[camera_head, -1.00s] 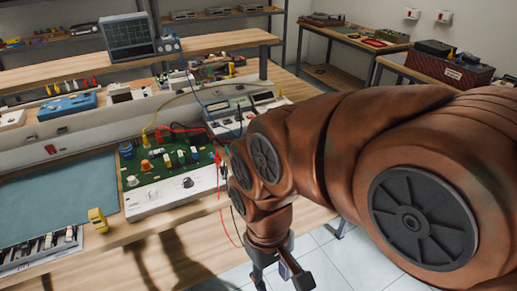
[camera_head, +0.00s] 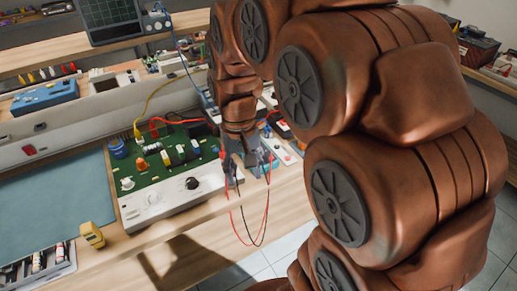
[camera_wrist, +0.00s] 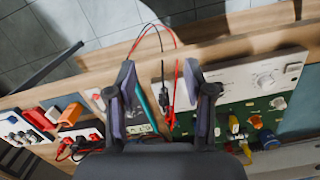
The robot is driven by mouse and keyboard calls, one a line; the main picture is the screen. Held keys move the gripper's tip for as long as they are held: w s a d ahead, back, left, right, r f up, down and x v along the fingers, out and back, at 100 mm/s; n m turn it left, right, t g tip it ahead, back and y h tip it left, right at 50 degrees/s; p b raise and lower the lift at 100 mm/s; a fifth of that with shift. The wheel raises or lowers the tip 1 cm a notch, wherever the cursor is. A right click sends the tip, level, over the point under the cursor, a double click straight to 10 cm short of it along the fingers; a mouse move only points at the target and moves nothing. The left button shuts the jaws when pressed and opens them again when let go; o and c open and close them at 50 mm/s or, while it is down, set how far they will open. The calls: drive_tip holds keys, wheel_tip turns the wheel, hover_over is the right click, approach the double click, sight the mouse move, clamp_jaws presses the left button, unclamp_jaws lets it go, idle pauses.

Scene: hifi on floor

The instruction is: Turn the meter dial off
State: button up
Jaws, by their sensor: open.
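My gripper (camera_head: 246,162) is open and empty, hanging over the bench just right of the green circuit board (camera_head: 165,150). I cannot pick out the meter's dial with certainty; my arm hides part of the instruments behind the gripper in the head view. A black knob (camera_head: 192,183) sits on the white panel (camera_head: 160,203) at the board's front. In the wrist view that panel (camera_wrist: 245,75) is right of the fingers.
A yellow tape-like object (camera_head: 92,234) and a teal mat (camera_head: 50,200) lie to the left. A blue case (camera_head: 44,96) and an oscilloscope (camera_head: 113,24) stand behind. Red and black leads hang past the bench's front edge. An orange object (camera_wrist: 70,113) lies left in the wrist view.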

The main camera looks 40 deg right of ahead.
drive_tip(key=w+d+f+m, duration=0.1)
drive_tip(key=w+d, duration=0.4)
drive_tip(key=w+d+f+m+b, duration=0.1)
drive_tip(key=w+d, duration=0.3)
drive_tip(key=w+d+f+m+t+b, duration=0.1)
drive_tip(key=w+d+f+m, duration=0.1)
drive_tip(key=w+d, duration=0.3)
drive_tip(key=shift+w+d, duration=0.3)
drive_tip(key=shift+w, duration=0.05)
drive_tip(key=shift+f+p, duration=0.65)
drive_tip(key=shift+f, duration=3.2)
drive_tip(key=shift+c, duration=0.4)
clamp_jaws()
